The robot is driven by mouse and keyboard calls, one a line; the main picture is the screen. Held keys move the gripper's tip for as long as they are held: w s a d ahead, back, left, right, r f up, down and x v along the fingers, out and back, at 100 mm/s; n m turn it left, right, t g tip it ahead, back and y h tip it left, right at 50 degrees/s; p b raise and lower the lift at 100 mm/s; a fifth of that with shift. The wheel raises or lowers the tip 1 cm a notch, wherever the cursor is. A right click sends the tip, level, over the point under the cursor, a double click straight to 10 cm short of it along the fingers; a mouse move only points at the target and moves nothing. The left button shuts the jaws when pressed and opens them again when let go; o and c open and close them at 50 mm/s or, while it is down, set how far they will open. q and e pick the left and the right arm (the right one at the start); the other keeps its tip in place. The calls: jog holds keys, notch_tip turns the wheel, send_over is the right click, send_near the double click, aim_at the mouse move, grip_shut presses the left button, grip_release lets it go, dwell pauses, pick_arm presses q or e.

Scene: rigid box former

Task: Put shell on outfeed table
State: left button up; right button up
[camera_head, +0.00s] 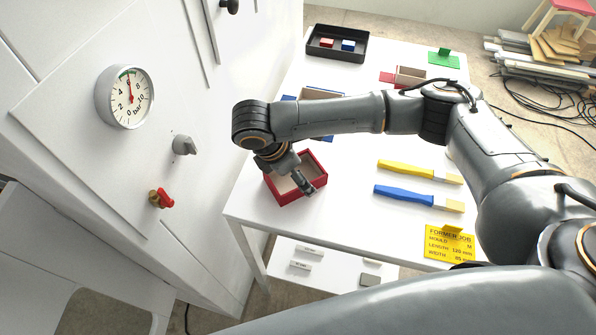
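A red open box shell (273,191) with a beige inside is at the near left corner of the white table (345,222). I cannot tell whether it rests on the table or is slightly above it. My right arm reaches in from the right, and my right gripper (307,187) points down at the shell's right side, overlapping its inside and wall. The fingertips are small and partly merged with the wall, so their closure is unclear. My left gripper is out of view.
Blue and yellow tools (404,195) (405,168) and a yellow job card (450,243) lie at right. A blue piece (289,98) with a beige box is partly behind my arm. A black tray (337,57) and red piece (388,77) lie farther back. A white gauge panel (70,120) stands left.

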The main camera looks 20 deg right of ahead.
aim_at(281, 187)
jog(key=v, duration=1.1)
jog(key=shift+r+b, duration=0.35)
jog(key=shift+b, duration=0.05)
jog(key=shift+s+a, duration=0.1)
